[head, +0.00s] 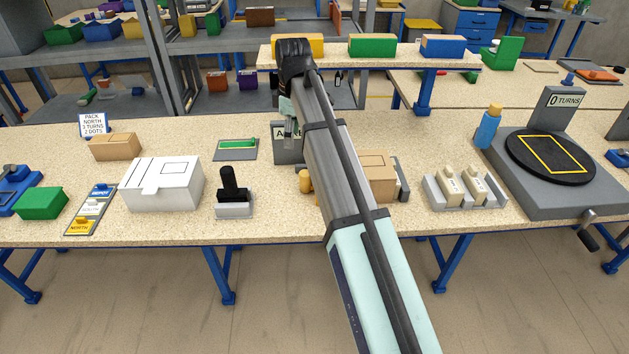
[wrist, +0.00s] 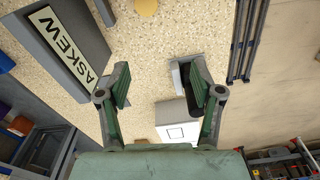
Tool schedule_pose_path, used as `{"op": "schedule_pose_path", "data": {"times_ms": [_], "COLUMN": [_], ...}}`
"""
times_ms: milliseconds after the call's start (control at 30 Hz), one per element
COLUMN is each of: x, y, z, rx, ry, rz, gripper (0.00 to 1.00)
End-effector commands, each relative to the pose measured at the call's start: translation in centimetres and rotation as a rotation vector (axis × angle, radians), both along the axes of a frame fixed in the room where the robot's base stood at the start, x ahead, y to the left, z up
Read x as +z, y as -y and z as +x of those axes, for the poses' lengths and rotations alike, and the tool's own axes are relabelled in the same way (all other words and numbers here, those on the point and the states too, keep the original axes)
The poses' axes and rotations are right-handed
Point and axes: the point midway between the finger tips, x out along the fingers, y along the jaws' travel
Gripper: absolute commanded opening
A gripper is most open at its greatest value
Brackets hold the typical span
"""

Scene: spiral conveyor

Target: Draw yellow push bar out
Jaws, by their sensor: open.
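A rounded yellow part (head: 305,181), likely the end of the yellow push bar, shows just left of my arm in the head view. The rest of it is hidden behind my arm. A yellow round piece at the top edge of the wrist view (wrist: 146,7) looks like the same part, cut off by the frame. My gripper (wrist: 160,88) is open and empty, its fingers wide apart above the bench. In the head view it hangs near the grey ASKEW sign (head: 284,157), mostly hidden by my arm. The yellow part is apart from the fingers.
The ASKEW sign (wrist: 68,45) stands left of my fingers in the wrist view. A black-handled stamp (head: 234,187) and white box (head: 162,184) are left of the yellow part. A cardboard box (head: 378,177) is right, partly behind my arm. Bare bench lies between.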

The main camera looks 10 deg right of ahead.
Motion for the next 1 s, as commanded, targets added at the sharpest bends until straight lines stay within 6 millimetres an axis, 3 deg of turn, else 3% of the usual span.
{"op": "schedule_pose_path", "data": {"times_ms": [133,367,1000], "x": [0.8,-1.1,-12.6], "y": [2.6,2.9,2.8], "z": [1.1,0.8,0.8], "rx": [-0.004,-0.003,-0.003], "ry": [-0.007,-0.012,-0.011], "rz": [-0.051,-0.058,-0.056], "gripper": [0.66,0.66,0.66]}}
